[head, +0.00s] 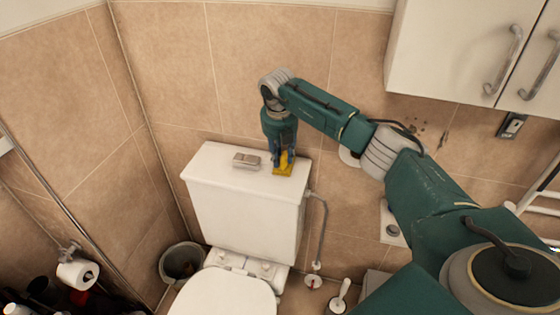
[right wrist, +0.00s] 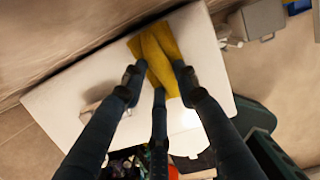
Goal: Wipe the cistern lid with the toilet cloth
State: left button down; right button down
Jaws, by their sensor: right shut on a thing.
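The white cistern lid (head: 217,162) tops the cistern against the tiled wall, with a metal flush button (head: 246,160) near its middle. The yellow toilet cloth (head: 286,168) is at the lid's right end. My right gripper (head: 281,160) points down over that end, shut on the cloth. In the right wrist view the cloth (right wrist: 152,44) spreads out from between the dark fingers (right wrist: 157,84), over the pale lid (right wrist: 62,93). The cloth seems to lie on or just above the lid; exact contact is hard to tell. My left gripper is out of view.
The closed toilet seat lid (head: 225,295) is below the cistern. A bin (head: 181,262) stands left of it, and a toilet roll (head: 77,273) hangs at far left. A pipe (head: 325,220) runs right of the cistern. A white cabinet (head: 445,45) hangs upper right. The lid's left part is clear.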

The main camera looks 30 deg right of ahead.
jog(key=shift+s+a+r+p, duration=0.1)
jog(key=shift+s+a+p, duration=0.2)
jog(key=shift+p, duration=0.2)
jog(key=shift+s+a+p, duration=0.4)
jog(key=shift+a, duration=0.05)
jog(key=shift+s+a+p, duration=1.2)
jog(key=shift+s+a, duration=0.4)
jog(key=shift+a, duration=0.2)
jog(key=shift+s+a+f, duration=0.25)
jog(key=shift+s+a, duration=0.05)
jog(key=shift+a, duration=0.05)
notch_tip(320, 180, up, 7)
jog(key=p, duration=0.4)
jog(key=shift+w+p, duration=0.15)
jog(key=shift+p, duration=0.15)
jog(key=shift+r, duration=0.1)
